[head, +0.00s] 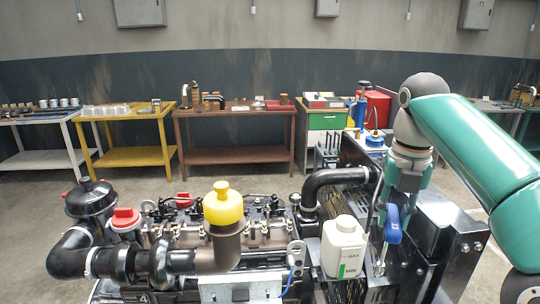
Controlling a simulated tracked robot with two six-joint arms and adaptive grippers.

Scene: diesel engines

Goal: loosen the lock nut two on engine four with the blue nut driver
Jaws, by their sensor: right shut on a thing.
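The engine (190,262) fills the lower middle of the head view, with a yellow cap, red caps and black hoses. My right gripper (394,208) hangs down from the green arm over the engine's right end, near the radiator side. It is shut on the blue nut driver (393,226), whose blue handle shows below the fingers. A thin metal shaft seems to run down from the handle toward the black and metal parts below. The lock nut cannot be made out, and whether the driver's tip touches a nut cannot be told. My left gripper is not in view.
A white reservoir bottle (344,246) stands close left of the driver, and a black hose (328,184) curves behind it. A black box-like part (440,226) is on the right. Yellow (136,158) and brown (232,155) workbenches stand along the back wall, beyond open floor.

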